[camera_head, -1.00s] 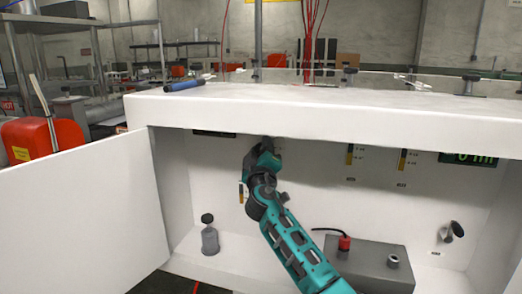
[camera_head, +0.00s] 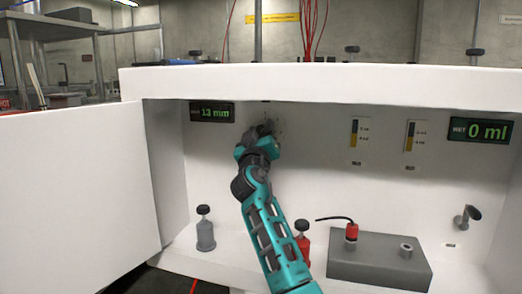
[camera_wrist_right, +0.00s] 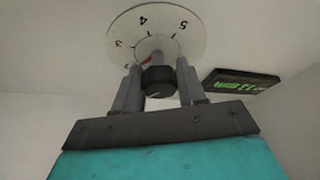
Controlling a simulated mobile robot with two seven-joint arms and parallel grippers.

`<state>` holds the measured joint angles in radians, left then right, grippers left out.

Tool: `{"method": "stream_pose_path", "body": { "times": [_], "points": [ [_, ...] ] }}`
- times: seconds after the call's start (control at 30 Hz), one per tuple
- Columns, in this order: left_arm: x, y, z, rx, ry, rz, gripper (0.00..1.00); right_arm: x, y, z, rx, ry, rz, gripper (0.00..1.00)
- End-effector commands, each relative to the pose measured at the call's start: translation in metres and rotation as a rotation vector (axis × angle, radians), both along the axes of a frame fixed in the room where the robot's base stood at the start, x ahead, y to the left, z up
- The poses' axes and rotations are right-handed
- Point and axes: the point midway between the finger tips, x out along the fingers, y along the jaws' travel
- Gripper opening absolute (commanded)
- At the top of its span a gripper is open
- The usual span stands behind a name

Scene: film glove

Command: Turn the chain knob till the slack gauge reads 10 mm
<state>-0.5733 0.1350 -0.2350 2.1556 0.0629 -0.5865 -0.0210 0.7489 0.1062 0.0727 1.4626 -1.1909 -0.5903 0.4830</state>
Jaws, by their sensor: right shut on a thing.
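The slack gauge (camera_head: 212,112) is a dark display with green digits on the cabinet's back wall, upper left; it reads about 13 mm. It also shows upside down in the right wrist view (camera_wrist_right: 240,85). My right gripper (camera_head: 267,130) is up at the back wall, right of the gauge. In the wrist view its fingers (camera_wrist_right: 160,66) are shut on the dark chain knob (camera_wrist_right: 158,82), in front of a round white dial (camera_wrist_right: 150,22) with the numbers 3, 4 and 5. In the head view my gripper hides the knob. My left gripper is not in view.
A second display (camera_head: 480,131) reads 0 ml at the right. A grey box (camera_head: 375,268) with a red plug (camera_head: 351,232), a grey bottle (camera_head: 205,236) and a red bottle (camera_head: 303,240) stand on the cabinet floor. The open white door (camera_head: 75,205) is at left.

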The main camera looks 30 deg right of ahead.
Motion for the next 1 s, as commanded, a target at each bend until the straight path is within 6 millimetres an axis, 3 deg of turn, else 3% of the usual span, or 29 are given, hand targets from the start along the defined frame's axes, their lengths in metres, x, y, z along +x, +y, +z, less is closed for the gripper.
{"method": "stream_pose_path", "body": {
  "times": [0.5,1.0],
  "points": [
    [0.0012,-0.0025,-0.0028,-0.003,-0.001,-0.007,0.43,0.0001,0.0003,0.0017,0.240,-0.282,0.001,0.10],
    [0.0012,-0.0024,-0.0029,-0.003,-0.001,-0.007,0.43,-0.0002,0.0002,0.0026,0.299,-0.355,0.003,0.10]
  ]
}}
